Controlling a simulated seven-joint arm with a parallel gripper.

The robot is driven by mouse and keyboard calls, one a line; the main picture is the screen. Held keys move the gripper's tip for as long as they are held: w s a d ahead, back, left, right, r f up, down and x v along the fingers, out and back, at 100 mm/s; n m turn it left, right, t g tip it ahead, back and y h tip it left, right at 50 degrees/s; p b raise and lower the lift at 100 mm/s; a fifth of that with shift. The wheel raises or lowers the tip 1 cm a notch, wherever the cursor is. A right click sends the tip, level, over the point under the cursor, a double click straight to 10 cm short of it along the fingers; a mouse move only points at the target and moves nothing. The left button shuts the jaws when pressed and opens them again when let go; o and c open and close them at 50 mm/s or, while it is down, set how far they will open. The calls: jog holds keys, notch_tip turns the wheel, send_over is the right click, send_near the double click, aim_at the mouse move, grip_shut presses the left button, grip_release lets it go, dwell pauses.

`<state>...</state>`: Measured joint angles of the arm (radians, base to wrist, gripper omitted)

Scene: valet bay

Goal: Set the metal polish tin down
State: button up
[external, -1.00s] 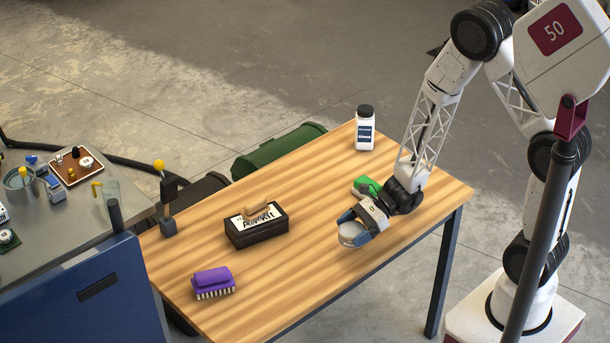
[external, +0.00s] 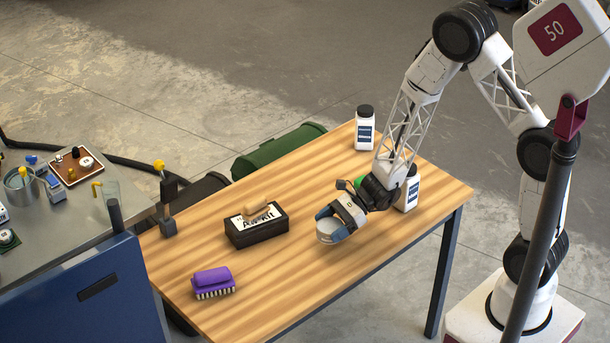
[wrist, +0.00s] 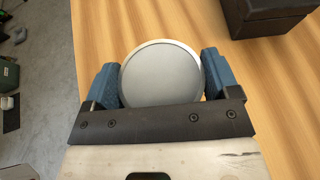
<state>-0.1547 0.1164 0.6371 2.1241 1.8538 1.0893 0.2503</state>
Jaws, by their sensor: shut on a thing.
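The metal polish tin (external: 331,231) is a round, flat, silver-grey tin. My gripper (external: 337,227) is shut on it, one blue finger on each side, over the right half of the wooden table. In the wrist view the tin (wrist: 162,74) shows its plain round lid between the two blue fingers of my gripper (wrist: 161,82). Whether the tin touches the table top or hangs a little above it, I cannot tell.
The wooden table (external: 290,290) has a black kit box (external: 257,232) left of my gripper and a purple brush (external: 213,282) at the front left. White bottles stand at the back (external: 364,130) and right (external: 409,190). A green item (external: 360,182) is partly hidden behind my wrist. Bare wood lies between box and tin.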

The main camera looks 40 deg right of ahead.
aim_at(339, 222)
jog(key=shift+f, duration=1.6)
jog(key=shift+f, duration=0.15)
jog(key=o, duration=0.9)
jog(key=shift+s+d+r, duration=0.15)
jog(key=shift+d+r, duration=0.2)
jog(key=shift+d, duration=0.2)
jog(key=shift+v, duration=0.9)
notch_tip(339, 222, up, 5)
jog(key=shift+f, duration=0.1)
jog(key=shift+r, duration=1.1)
